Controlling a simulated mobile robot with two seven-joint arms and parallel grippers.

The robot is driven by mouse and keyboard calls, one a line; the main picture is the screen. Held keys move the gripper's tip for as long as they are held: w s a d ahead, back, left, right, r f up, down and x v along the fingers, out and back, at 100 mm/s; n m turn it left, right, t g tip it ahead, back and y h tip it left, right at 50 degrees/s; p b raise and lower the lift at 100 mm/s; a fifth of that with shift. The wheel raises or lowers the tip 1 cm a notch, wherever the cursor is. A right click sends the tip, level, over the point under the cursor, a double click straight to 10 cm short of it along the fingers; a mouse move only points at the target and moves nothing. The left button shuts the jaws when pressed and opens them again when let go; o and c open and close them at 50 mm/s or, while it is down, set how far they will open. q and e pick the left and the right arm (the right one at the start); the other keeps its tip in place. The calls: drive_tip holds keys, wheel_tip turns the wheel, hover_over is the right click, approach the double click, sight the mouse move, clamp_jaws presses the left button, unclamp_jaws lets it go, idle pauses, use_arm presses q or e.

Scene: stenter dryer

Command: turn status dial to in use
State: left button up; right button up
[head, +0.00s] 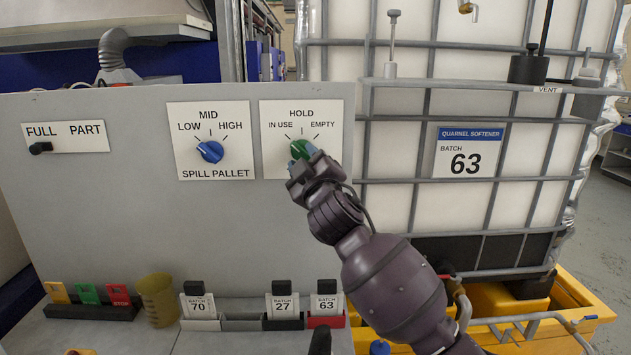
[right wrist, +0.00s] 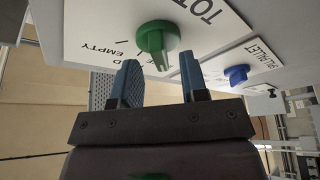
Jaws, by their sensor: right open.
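The status dial (head: 299,148) is a green knob on a white plate (head: 329,108) marked HOLD, IN USE and EMPTY, on the grey panel. My right gripper (head: 304,161) is open just in front of it and partly hides it and the plate's lower part. In the right wrist view the green dial (right wrist: 157,40) shows just beyond the gap between the two blue fingers of the open gripper (right wrist: 158,65). I cannot see contact. Which mark the dial points at is hard to tell.
A blue spill pallet dial (head: 210,151) sits left of the green one, and a FULL/PART switch (head: 41,148) further left. Below are a yellow beaker (head: 157,299) and several batch tag holders (head: 283,306). A caged white tank (head: 475,105) stands right of the panel.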

drive_tip(key=b+v, duration=0.1)
drive_tip(key=v, duration=0.8)
drive_tip(key=shift+s+b, duration=0.2)
drive_tip(key=shift+b, duration=0.1)
